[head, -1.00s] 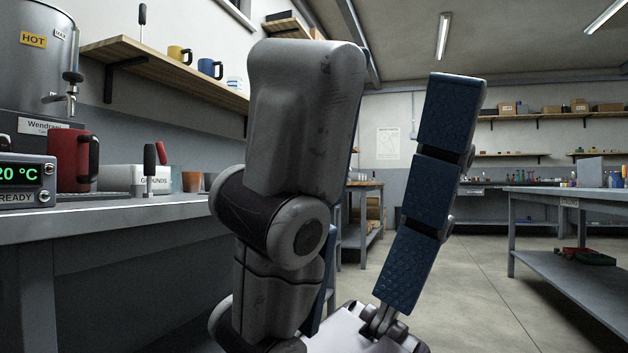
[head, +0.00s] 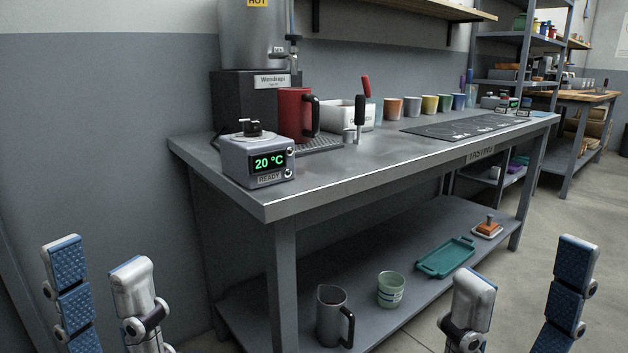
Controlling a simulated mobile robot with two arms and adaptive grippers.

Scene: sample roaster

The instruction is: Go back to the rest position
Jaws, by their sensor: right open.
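My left gripper (head: 103,268) is at the lower left corner of the head view. Its two fingers stand upright and apart, with nothing between them. My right gripper (head: 522,262) is at the lower right. Its fingers are also upright and wide apart, and empty. Both grippers are in front of the tasting bench (head: 350,185), apart from it. The lower parts of both grippers are cut off by the bottom edge of the picture.
The bench holds a control box (head: 256,158) reading 20 °C, a red mug (head: 294,113), a row of cups and a dark hob (head: 464,126). Its lower shelf (head: 385,285) holds a dark jug (head: 331,318), a green cup (head: 391,290) and a teal tray (head: 446,257). Open floor (head: 545,225) lies right.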

